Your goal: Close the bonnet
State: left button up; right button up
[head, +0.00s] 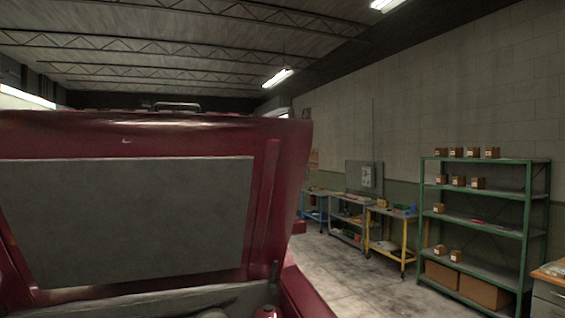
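The bonnet (285,190) is dark red with a grey inner panel (130,220). It stands raised, its underside facing me, and fills the left half of the head view. A thin upright piece (274,271) shows at its lower right corner, by the edge of the engine bay (170,300). A small part of the red car body (305,295) shows at the bottom, right of the bonnet. Most of the engine bay is below the picture. Neither of my grippers is in view.
A green shelf rack (485,220) with several small boxes stands on the right. A wooden-topped cabinet (550,290) is cut off at the right edge. Yellow (394,216) and blue work trolleys line the back wall. The floor (350,280) between car and rack is clear.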

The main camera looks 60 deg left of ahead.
aim_at(99, 204)
jog(key=i+u, duration=0.1)
jog(key=u, duration=0.35)
jog(key=i+u, duration=0.1)
jog(key=u, duration=0.35)
jog(key=l+u, duration=0.1)
jog(key=u, duration=0.35)
jog(key=i+l+u, duration=0.15)
jog(key=u, duration=0.3)
